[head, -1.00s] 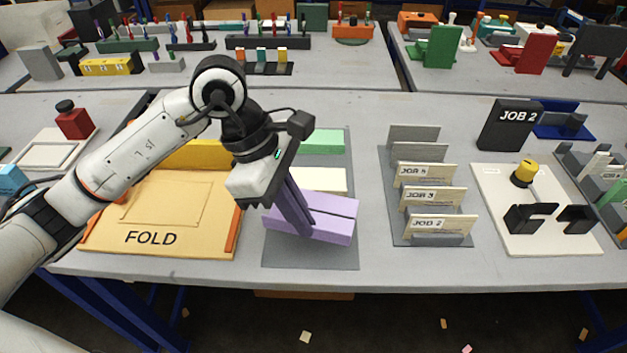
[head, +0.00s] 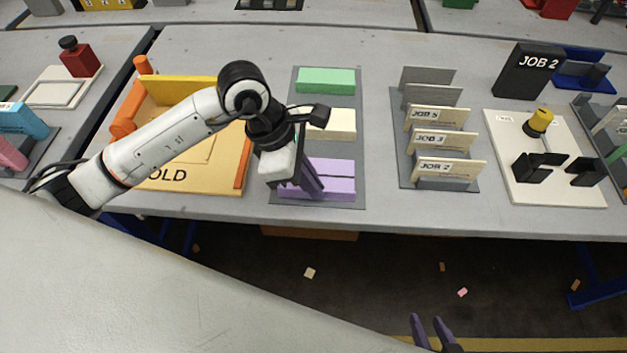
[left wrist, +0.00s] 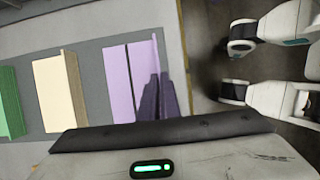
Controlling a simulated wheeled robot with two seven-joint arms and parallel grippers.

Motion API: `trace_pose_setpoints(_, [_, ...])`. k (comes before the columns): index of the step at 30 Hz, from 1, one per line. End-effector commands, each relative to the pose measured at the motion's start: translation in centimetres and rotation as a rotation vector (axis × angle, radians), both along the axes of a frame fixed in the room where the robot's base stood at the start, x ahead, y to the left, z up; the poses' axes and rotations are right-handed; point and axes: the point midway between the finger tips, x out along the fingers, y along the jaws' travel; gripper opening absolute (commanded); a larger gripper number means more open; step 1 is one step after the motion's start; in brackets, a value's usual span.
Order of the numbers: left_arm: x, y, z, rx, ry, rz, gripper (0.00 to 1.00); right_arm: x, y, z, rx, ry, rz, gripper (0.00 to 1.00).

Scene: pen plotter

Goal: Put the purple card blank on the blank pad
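The purple card blank (head: 338,182) lies at the near end of a grey mat (head: 283,140) in the head view, in front of a cream and a green one. In the left wrist view it shows as a purple slab (left wrist: 128,75) with a dark lengthwise line and a thin raised edge on its right. My left gripper (head: 316,194) points down at its near left part. Its fingertips lie close together at the raised edge (left wrist: 161,80); contact or grip is unclear. The orange FOLD board (head: 228,158), with an outlined area, is to the left, partly behind my arm. My right gripper (head: 437,330) is open and empty, low in front of the table.
The cream blank (head: 338,124) and green blank (head: 325,80) lie further back on the mat. A rack of JOB cards (head: 440,140) stands to the right. A white board (head: 515,155) with black clamps and a yellow knob is beyond it.

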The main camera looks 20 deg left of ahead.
Motion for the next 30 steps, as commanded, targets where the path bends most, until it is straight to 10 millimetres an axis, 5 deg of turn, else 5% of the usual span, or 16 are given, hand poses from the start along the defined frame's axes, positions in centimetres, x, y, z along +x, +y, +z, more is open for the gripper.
trace_pose_setpoints(8, [0.1,0.0,-0.2,0.000,-0.002,0.000,0.00,0.0,0.0,-0.3,-0.001,0.000,0.001,0.31])
trace_pose_setpoints(12, [0.1,0.0,-0.1,-0.001,-0.002,-0.001,0.22,0.0,0.0,-0.2,0.000,0.001,0.001,0.31])
trace_pose_setpoints(23, [0.1,0.1,0.4,-0.001,-0.004,0.000,0.22,0.0,0.1,0.1,0.000,0.000,0.001,0.31])
trace_pose_setpoints(30, [-0.2,1.7,4.2,0.002,-0.009,0.002,0.22,0.0,0.1,-0.3,0.001,-0.002,0.001,0.31])
